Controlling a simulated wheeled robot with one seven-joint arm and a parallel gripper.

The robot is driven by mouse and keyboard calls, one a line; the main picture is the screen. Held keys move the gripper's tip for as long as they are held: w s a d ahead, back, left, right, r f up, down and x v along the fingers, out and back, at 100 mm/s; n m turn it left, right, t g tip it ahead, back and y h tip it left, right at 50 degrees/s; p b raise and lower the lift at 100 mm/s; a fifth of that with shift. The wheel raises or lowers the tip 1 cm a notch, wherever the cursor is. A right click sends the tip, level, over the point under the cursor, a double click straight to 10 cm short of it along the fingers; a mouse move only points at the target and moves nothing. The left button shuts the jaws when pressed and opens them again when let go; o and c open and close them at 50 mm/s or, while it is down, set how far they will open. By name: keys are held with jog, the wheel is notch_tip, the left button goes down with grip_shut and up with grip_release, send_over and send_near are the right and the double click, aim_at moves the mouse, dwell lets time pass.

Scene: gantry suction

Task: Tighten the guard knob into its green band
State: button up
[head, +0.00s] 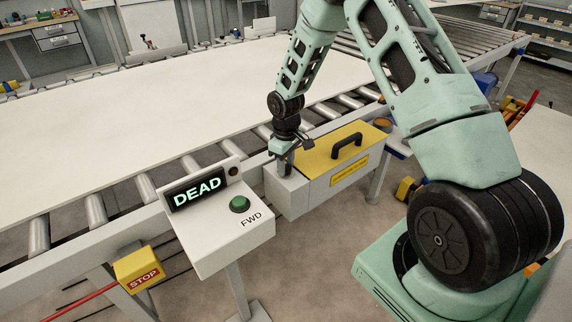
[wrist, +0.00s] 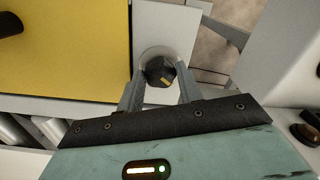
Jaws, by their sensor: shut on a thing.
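The guard knob (wrist: 160,71) is a dark, faceted knob with a small yellow-orange mark, seated on a pale round base. My gripper (wrist: 160,84) is shut on the knob, one finger on each side of it. In the head view my gripper (head: 283,150) reaches down to the left end of the guard box, and the knob is hidden there. The guard (head: 325,160) is a yellow lid with a black handle (head: 347,146) on a grey box. It looks closed. I cannot make out a green band around the knob in either view.
A control post with a green FWD button (head: 239,204) and a display (head: 194,190) reading "DEAD" stands left of the guard. A yellow STOP box (head: 138,268) is on the conveyor frame. A large white panel (head: 120,105) lies on the rollers behind.

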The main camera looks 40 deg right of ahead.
jog(key=shift+m, duration=0.6)
jog(key=o, duration=1)
notch_tip(320, 180, up, 18)
jog(key=shift+f+b, duration=0.25)
jog(key=shift+b, duration=0.35)
